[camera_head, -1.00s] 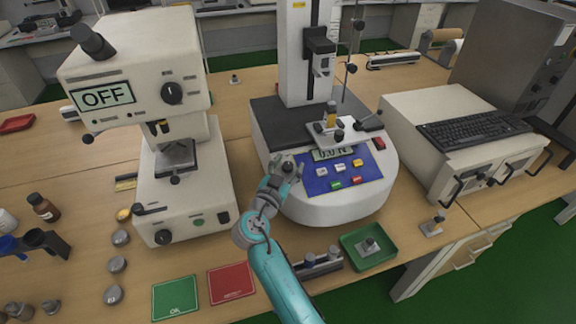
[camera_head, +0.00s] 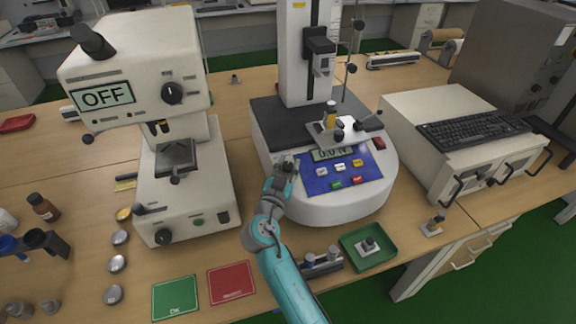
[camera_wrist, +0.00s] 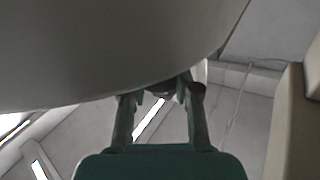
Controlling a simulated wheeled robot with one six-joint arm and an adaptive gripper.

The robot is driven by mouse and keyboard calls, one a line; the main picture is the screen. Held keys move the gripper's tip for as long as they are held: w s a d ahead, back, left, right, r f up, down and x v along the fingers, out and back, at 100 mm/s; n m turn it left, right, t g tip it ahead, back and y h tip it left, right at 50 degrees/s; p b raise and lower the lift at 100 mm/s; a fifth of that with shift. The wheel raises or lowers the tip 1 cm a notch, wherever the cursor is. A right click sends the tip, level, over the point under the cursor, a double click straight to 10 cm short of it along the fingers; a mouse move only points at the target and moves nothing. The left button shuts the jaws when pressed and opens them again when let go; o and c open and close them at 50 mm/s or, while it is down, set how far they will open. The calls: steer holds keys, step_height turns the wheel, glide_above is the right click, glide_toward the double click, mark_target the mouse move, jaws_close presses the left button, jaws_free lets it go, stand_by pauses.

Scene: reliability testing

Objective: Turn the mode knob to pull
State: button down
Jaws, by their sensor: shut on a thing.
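The test stand (camera_head: 335,207) is a white rounded base with a blue control panel (camera_head: 318,184) and a small display (camera_head: 332,154). My gripper (camera_head: 284,165) is at the left edge of this panel, against the front of the base, and covers the mode knob in the head view. In the wrist view my gripper (camera_wrist: 158,97) has its fingers on both sides of a small dark part, the mode knob (camera_wrist: 160,93), under the pale base (camera_wrist: 110,50). It is shut on the knob. The knob's pointer and mode labels cannot be read.
A microscope-like tester (camera_head: 185,190) with an OFF screen stands close on the left. A green tray (camera_head: 350,254) and a red card (camera_head: 232,283) lie in front. A white cabinet with a keyboard (camera_head: 470,131) stands right.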

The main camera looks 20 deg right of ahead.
steer(key=shift+n+t+y, duration=0.75)
steer(key=shift+n+y, duration=0.5)
steer(key=shift+y, duration=0.2)
steer(key=shift+n+t+y, duration=0.75)
steer(key=shift+n+y, duration=0.5)
steer(key=shift+y, duration=0.2)
steer(key=shift+n+t+y, duration=0.3)
steer(key=shift+n+y, duration=0.2)
steer(key=shift+y, duration=0.1)
steer(key=c, duration=0.8)
jaws_free()
steer(key=s+a, duration=0.2)
steer(key=s, duration=0.9)
steer(key=shift+s+f, duration=0.4)
steer(key=shift+a, duration=0.1)
